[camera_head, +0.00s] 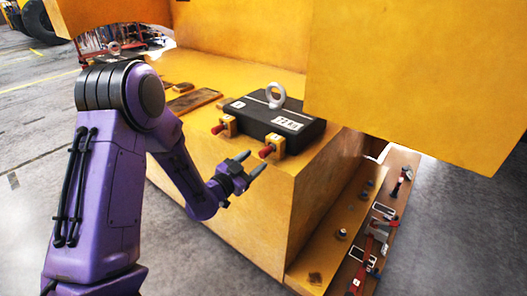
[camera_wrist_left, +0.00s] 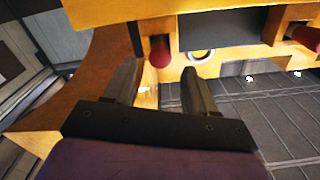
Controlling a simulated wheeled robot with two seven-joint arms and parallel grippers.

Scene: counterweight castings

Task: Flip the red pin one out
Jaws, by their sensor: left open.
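Two yellow brackets with red pins sit at the front of a black casting with a ring on top (camera_head: 275,112). The nearer red pin (camera_head: 266,152) is at the right and the other red pin (camera_head: 217,128) at the left. My left gripper (camera_head: 255,162) is open and empty, its fingertips close to the nearer pin. In the left wrist view one red pin (camera_wrist_left: 160,52) shows beyond and between the open fingers (camera_wrist_left: 160,68). A second red pin (camera_wrist_left: 306,38) is at the right edge. I cannot tell whether the fingers touch the pin. My right gripper is not in view.
The casting stands on a yellow machine ledge (camera_head: 235,170). A large yellow panel (camera_head: 415,70) overhangs at the right. Open grey floor lies at the left.

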